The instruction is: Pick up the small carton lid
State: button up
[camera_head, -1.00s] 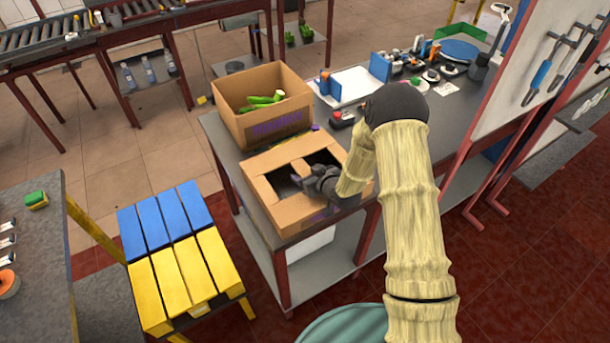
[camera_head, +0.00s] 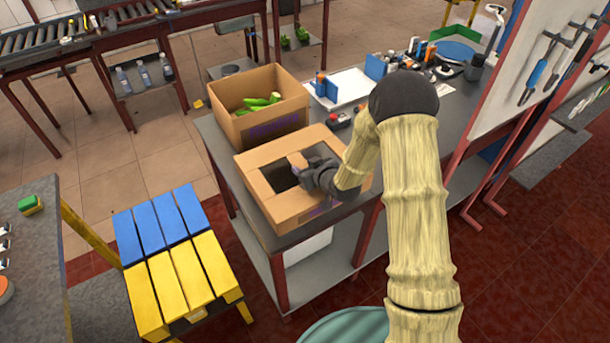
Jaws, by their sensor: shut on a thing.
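A brown cardboard carton (camera_head: 262,192) stands on the near end of the grey table, with a dark opening in its top. The small carton lid (camera_head: 297,160) shows as a small brown cardboard piece at my gripper's fingers, over the opening. My gripper (camera_head: 301,172) is dark grey and shut on the lid. Most of the lid is hidden behind the gripper, so I cannot tell its full shape or whether it still touches the carton.
A second open carton (camera_head: 270,122) holding green vegetables stands right behind. Tools and small parts crowd the table's far end. A blue and yellow slatted stool (camera_head: 185,275) stands to the left. A tool panel (camera_head: 500,120) rises at the right.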

notch_tip(320, 180, up, 6)
jog(key=shift+r+b, duration=0.2)
jog(key=shift+b, duration=0.25)
dwell(0.3)
